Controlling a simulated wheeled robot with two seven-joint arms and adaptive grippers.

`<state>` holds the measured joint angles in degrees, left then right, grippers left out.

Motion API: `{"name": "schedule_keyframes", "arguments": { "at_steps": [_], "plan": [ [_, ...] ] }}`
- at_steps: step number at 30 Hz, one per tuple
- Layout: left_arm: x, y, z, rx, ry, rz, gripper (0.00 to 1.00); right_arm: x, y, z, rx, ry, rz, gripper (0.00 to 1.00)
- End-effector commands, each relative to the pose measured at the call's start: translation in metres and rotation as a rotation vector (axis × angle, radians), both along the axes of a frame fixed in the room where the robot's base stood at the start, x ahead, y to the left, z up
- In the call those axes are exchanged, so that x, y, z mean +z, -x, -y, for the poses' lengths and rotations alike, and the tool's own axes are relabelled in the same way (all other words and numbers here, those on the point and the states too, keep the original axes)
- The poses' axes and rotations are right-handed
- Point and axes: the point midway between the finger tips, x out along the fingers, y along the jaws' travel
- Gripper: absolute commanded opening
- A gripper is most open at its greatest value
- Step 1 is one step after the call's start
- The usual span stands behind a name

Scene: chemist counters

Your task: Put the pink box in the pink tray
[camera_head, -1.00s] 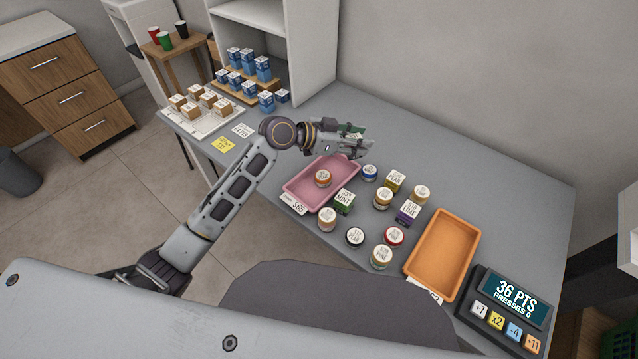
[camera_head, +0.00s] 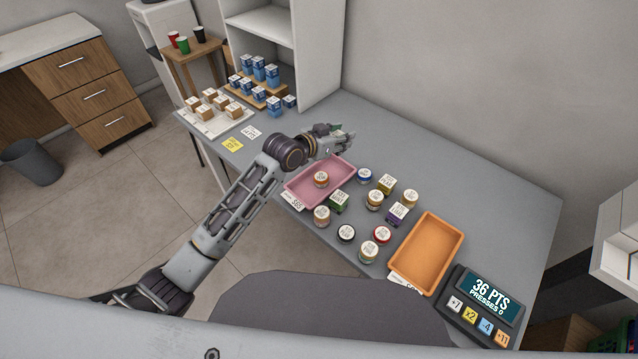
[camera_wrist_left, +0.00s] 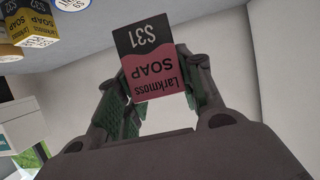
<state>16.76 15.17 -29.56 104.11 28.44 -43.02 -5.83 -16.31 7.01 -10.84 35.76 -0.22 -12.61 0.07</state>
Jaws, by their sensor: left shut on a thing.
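The pink box (camera_wrist_left: 155,74) is a pink and black soap box with "Larkmoss SOAP" and "$31" printed on it. In the left wrist view it sits between the fingers of my left gripper (camera_wrist_left: 160,100), which is shut on it. In the head view my left gripper (camera_head: 340,138) is over the far end of the pink tray (camera_head: 306,196); the box is hidden there by the gripper. The pink tray lies on the grey counter with one orange-banded jar (camera_head: 321,179) in it. My right gripper is not in view.
Several jars and small boxes stand right of the pink tray, including a green mint box (camera_head: 338,202). An orange tray (camera_head: 427,252) and a button panel (camera_head: 480,305) lie further right. A white shelf (camera_head: 318,50) stands behind. The counter's back right is clear.

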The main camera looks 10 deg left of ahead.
Motion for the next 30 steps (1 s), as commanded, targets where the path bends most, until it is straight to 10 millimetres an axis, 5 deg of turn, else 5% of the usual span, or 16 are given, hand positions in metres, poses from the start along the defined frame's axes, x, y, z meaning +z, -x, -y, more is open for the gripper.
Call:
{"name": "schedule_keyframes", "arguments": {
  "at_steps": [14,30],
  "plan": [
    [-0.004,0.000,0.000,0.003,0.001,-0.001,0.12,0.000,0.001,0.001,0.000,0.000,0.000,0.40],
    [-0.062,0.000,0.000,0.003,0.000,-0.001,0.12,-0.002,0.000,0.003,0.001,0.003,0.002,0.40]
  ]
}}
